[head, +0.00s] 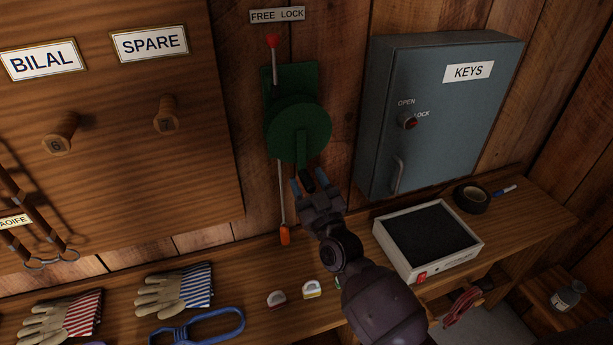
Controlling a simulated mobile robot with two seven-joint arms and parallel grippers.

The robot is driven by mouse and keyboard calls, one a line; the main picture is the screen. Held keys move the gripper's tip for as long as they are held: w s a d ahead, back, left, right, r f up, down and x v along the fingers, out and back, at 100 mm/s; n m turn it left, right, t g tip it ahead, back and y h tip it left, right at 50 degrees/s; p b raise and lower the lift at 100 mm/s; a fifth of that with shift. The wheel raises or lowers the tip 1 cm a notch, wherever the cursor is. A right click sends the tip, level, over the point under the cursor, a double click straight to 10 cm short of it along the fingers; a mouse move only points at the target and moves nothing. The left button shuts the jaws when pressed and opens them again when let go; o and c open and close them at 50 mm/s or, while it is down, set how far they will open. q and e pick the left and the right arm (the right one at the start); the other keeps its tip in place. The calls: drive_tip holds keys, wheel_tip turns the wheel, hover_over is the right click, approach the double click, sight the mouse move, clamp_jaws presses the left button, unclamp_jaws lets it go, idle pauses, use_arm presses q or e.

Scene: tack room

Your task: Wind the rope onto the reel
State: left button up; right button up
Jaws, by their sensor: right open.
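The green reel (298,133) is a round drum fixed to the wooden wall, on a green backplate. A lever with a red knob (273,41) stands up above it, under a "FREE LOCK" label. The pale rope (281,195) hangs straight down below the reel and ends in an orange piece (285,235) near the bench. My right gripper (308,183) is open just below the drum, with its blue-tipped fingers either side of a dark, handle-like part. I cannot tell if they touch it. My left gripper is out of view.
A blue-grey "KEYS" cabinet (430,125) is on the wall at right. On the bench are a tray with dark lining (382,236), black tape (472,198), gloves (175,292) and a blue loop-shaped thing (208,325). A peg board (110,170) fills the left.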

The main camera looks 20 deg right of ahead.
drive_tip(key=shift+w+r, duration=0.15)
drive_tip(key=shift+w, duration=0.3)
clamp_jaws()
